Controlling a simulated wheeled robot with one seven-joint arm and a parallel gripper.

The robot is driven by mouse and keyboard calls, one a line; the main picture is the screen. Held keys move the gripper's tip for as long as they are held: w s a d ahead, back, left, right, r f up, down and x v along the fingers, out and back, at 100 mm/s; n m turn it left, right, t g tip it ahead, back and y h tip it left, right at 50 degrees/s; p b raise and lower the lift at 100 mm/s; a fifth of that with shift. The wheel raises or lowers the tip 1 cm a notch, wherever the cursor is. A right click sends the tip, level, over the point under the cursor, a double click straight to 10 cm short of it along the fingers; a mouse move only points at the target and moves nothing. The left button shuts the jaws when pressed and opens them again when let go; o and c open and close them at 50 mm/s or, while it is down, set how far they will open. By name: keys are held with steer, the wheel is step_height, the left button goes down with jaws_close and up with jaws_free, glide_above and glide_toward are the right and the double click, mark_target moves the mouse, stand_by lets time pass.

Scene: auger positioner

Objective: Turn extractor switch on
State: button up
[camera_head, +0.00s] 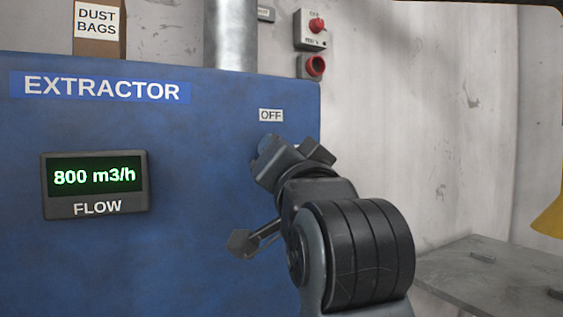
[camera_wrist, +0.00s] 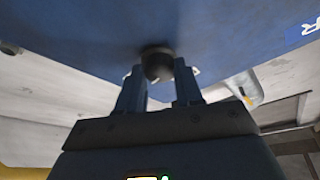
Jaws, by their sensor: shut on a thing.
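The blue extractor cabinet (camera_head: 200,210) fills the left and middle of the head view, with a white-lettered EXTRACTOR label (camera_head: 100,88). An OFF label (camera_head: 271,115) sits near its right edge, just above my gripper (camera_head: 275,158). The switch, a dark round knob (camera_wrist: 157,61), shows in the wrist view against the blue panel. My gripper's two fingers (camera_wrist: 158,75) are shut on the knob, one on each side. In the head view my gripper hides the knob, so its pointing direction cannot be told. The flow display (camera_head: 95,178) is lit green and reads 800 m3/h.
A grey pipe (camera_head: 231,35) rises behind the cabinet. A dust bags box (camera_head: 98,28) stands on top at left. Red-button control boxes (camera_head: 312,30) hang on the pale wall. A grey table (camera_head: 490,270) is at lower right, and a yellow object (camera_head: 549,218) shows at the right edge.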

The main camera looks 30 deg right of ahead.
steer(key=shift+f+m+g, duration=0.1)
steer(key=shift+m+g, duration=0.3)
steer(key=shift+m, duration=0.7)
steer(key=shift+m+b, duration=0.3)
steer(key=o, duration=1)
steer(key=shift+o, duration=0.2)
steer(key=b+v, duration=0.3)
steer(key=b, duration=0.1)
steer(key=b+v, duration=0.2)
steer(key=b, duration=0.3)
steer(key=shift+s+a+f, duration=0.3)
steer(key=shift+s+h+b, duration=0.1)
steer(key=shift+h+b, duration=0.3)
steer(key=shift+b, duration=0.35)
